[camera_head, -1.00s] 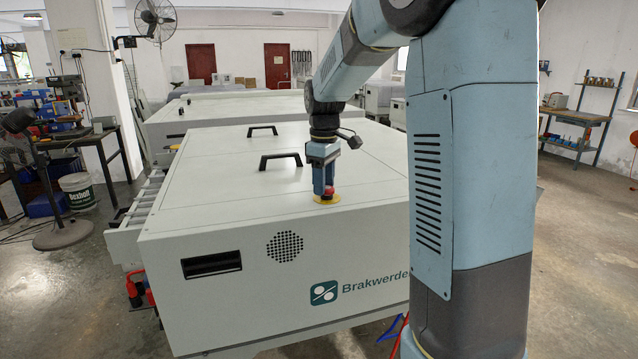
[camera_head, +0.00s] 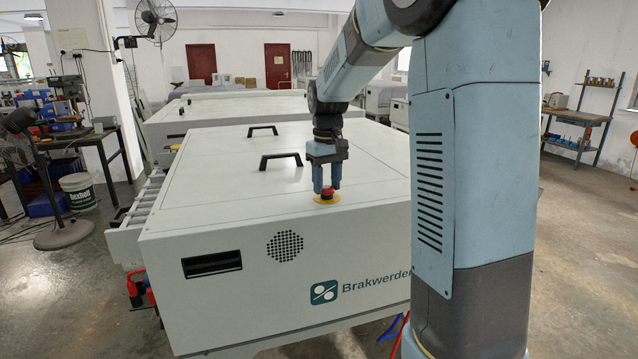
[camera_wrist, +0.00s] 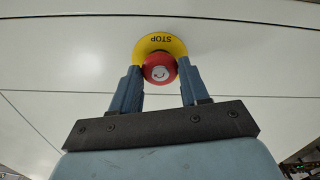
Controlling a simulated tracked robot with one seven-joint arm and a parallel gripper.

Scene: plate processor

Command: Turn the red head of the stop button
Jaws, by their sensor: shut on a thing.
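The red head of the stop button (camera_head: 327,191) sits on a yellow disc (camera_head: 327,199) near the front edge of the white machine's top (camera_head: 230,190). In the wrist view the red head (camera_wrist: 160,70) shows a white arrow mark, and the yellow disc (camera_wrist: 161,41) carries the word STOP, upside down in the picture. My gripper (camera_head: 327,189) points down over the button. Its two blue fingers are shut on the red head, one on each side, as the wrist view shows (camera_wrist: 159,76). The finger pads' contact faces are hidden.
Two black handles (camera_head: 281,160) stand up from the machine's top behind and left of the button. A second white machine (camera_head: 220,115) stands behind. The top around the button is otherwise clear.

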